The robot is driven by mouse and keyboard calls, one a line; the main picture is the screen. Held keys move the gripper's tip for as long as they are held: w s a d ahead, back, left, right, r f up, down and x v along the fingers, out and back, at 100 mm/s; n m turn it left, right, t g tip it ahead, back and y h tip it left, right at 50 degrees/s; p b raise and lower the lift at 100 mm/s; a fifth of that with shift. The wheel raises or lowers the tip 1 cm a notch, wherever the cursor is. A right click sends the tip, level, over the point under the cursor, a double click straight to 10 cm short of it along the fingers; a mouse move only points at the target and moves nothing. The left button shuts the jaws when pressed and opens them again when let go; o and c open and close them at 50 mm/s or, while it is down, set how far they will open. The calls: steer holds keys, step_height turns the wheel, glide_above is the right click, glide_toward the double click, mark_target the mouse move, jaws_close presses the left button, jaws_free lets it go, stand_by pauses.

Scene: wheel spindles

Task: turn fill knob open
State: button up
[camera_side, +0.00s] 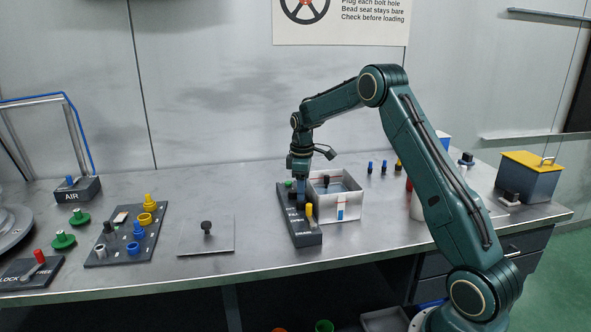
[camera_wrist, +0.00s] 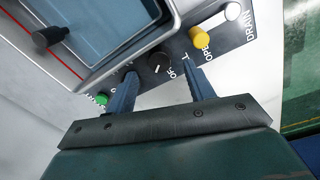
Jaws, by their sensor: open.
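The fill knob (camera_wrist: 159,61) is a round black knob with a white pointer line, set on a dark control panel (camera_side: 307,239). In the wrist view it shows between and slightly beyond the tips of my gripper (camera_wrist: 160,72). The blue-grey fingers are open, one on each side, with a gap visible around the knob. Labels near it are partly hidden by the fingers. In the side view my gripper (camera_side: 299,192) points down over the panel and hides the knob. I cannot tell whether the fingers touch the panel.
A green button (camera_wrist: 102,98) and a yellow knob (camera_wrist: 199,36) flank the fill knob on the panel. A grey-walled tank (camera_side: 338,208) stands close along the panel's right. A flat plate with a black knob (camera_side: 206,228) lies left, with free table between.

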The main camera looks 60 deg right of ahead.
mark_target(302, 204)
steer(key=shift+f, duration=2)
steer(key=c, duration=1)
steer(key=shift+o, duration=0.2)
steer(key=shift+m, duration=2.3)
steer(key=o, duration=1)
steer(key=shift+d, duration=0.1)
steer(key=shift+c, duration=0.2)
